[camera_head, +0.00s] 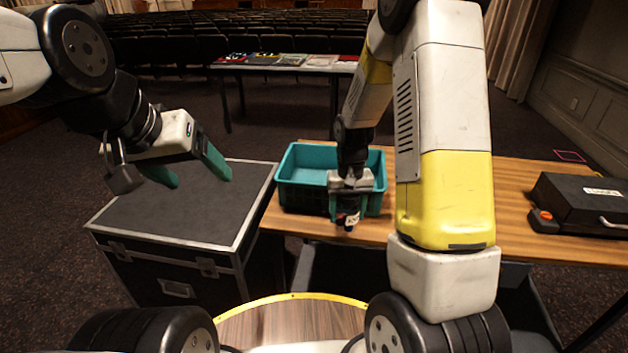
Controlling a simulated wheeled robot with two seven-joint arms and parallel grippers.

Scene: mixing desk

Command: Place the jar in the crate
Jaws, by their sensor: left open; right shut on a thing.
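The teal crate (305,165) stands on the wooden desk, left of my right forearm. My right gripper (348,208) points down at the crate's front side and is shut on a small dark jar (347,221) with a pale label patch. The gripper hides most of the jar, and I cannot tell whether the jar is over the crate's front wall or just in front of it. My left gripper (196,176) is open and empty above the black flight case, left of the crate.
The black flight case (185,205) stands left of the wooden desk (520,205). A black box (585,200) with an orange knob lies at the desk's right. A table (285,66) with papers and rows of seats are behind. The desk between my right arm and the black box is clear.

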